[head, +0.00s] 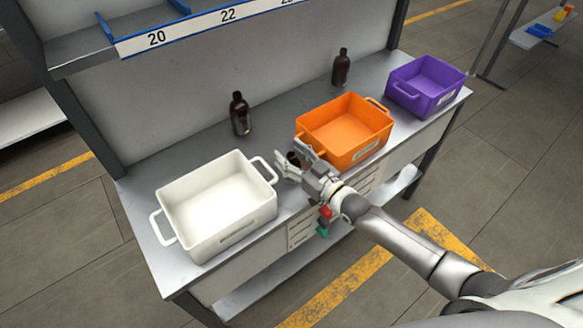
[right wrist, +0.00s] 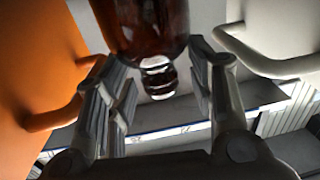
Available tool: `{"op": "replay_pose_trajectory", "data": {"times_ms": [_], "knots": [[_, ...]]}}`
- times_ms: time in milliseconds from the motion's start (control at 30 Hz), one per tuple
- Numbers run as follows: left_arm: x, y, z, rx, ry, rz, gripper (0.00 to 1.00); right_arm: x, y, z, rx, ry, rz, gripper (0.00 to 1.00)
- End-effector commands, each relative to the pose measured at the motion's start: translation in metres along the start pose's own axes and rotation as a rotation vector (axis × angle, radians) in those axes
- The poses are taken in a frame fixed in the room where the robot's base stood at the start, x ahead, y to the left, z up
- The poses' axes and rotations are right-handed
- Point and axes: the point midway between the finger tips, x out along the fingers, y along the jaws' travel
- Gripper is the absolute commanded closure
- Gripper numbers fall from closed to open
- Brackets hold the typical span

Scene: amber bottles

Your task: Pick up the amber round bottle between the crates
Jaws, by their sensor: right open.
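A dark amber round bottle (head: 294,160) stands in the gap between the white crate (head: 243,228) and the orange crate (head: 356,155), near the bench's front edge. My right gripper (head: 290,157) is at this bottle and partly hides it. In the right wrist view the bottle (right wrist: 150,25) shows body and neck, with its neck between the two open fingers of the gripper (right wrist: 160,88). The fingers look apart from the glass. My left gripper is not in view.
Two more amber bottles stand farther back, one behind the gap (head: 240,114) and one behind the orange crate (head: 341,67). A purple crate (head: 444,101) stands at the right end. Crate handles flank my fingers closely. A numbered shelf (head: 190,30) hangs above.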

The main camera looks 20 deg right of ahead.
Motion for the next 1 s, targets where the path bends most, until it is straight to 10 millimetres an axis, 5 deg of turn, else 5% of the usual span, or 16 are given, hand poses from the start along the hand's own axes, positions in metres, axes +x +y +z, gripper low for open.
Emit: {"op": "replay_pose_trajectory", "data": {"times_ms": [100,500,1000], "knots": [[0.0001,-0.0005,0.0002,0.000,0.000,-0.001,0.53,-0.0003,-0.0003,0.0003,0.000,0.000,0.000,0.52],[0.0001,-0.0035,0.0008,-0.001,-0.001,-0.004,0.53,-0.0008,-0.0004,0.0012,0.001,-0.002,0.000,1.00],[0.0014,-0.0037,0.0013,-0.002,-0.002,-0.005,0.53,-0.0013,-0.0008,-0.0022,0.002,-0.004,-0.001,1.00]]}}
